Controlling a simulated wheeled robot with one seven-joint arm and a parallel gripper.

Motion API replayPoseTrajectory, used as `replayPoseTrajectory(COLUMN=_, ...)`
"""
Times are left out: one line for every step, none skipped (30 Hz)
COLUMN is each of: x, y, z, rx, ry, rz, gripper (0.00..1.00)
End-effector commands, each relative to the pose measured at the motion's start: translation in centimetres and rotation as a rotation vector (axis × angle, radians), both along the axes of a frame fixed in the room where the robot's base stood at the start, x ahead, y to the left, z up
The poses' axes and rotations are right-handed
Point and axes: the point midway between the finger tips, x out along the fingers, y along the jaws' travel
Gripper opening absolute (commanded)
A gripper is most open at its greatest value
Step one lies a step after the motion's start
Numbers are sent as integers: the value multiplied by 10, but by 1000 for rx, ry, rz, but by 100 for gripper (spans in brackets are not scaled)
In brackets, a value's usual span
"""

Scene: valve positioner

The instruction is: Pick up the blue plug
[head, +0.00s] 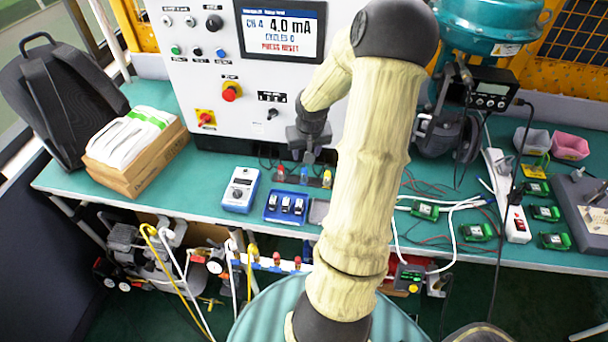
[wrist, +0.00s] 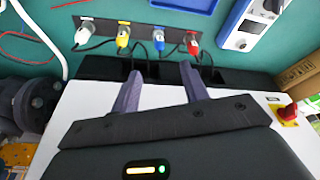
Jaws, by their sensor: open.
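The blue plug (wrist: 158,42) sits in a row of plugs on a strip on the green bench, with a dark cable running from it. In the wrist view it lies just beyond the gap between the fingertips of my gripper (wrist: 160,68). My gripper is open, with nothing between its fingers. In the head view my gripper (head: 309,157) hangs over the row in front of the control panel, and the blue plug (head: 304,175) shows just below it. I cannot tell the exact height between them.
The white control panel (head: 250,85) stands behind. A blue tray (head: 286,207) and a blue-white meter (head: 241,189) lie nearby.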

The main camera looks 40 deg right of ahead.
Motion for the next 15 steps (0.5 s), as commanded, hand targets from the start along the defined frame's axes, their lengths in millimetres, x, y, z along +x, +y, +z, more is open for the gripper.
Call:
replayPoseTrajectory(x=3, y=0, z=-12, rx=2, ry=2, rz=3, gripper=45)
replayPoseTrajectory(x=4, y=-1, z=-17, rx=3, ry=2, rz=2, gripper=45)
replayPoseTrajectory(x=6, y=-2, z=-24, rx=2, ry=1, rz=2, gripper=45)
replayPoseTrajectory(x=7, y=-2, z=-29, rx=2, ry=1, rz=3, gripper=45)
replayPoseTrajectory(x=8, y=-3, z=-34, rx=1, ry=2, rz=2, gripper=45)
replayPoseTrajectory(x=10, y=-4, z=-41, rx=2, ry=1, rz=3, gripper=45)
replayPoseTrajectory(x=11, y=-4, z=-46, rx=2, ry=1, rz=2, gripper=45)
replayPoseTrajectory(x=12, y=-5, z=-51, rx=2, ry=1, rz=3, gripper=45)
replayPoseTrajectory(x=14, y=-6, z=-58, rx=2, ry=2, rz=1, gripper=45)
replayPoseTrajectory(x=15, y=-7, z=-63, rx=1, ry=2, rz=3, gripper=45)
replayPoseTrajectory(x=17, y=-7, z=-67, rx=2, ry=1, rz=2, gripper=45)
replayPoseTrajectory(x=18, y=-9, z=-73, rx=1, ry=1, rz=3, gripper=45)
replayPoseTrajectory(x=19, y=-9, z=-76, rx=1, ry=0, rz=0, gripper=45)
replayPoseTrajectory(x=19, y=-10, z=-79, rx=0, ry=0, rz=1, gripper=45)
replayPoseTrajectory(x=20, y=-10, z=-81, rx=0, ry=0, rz=2, gripper=45)
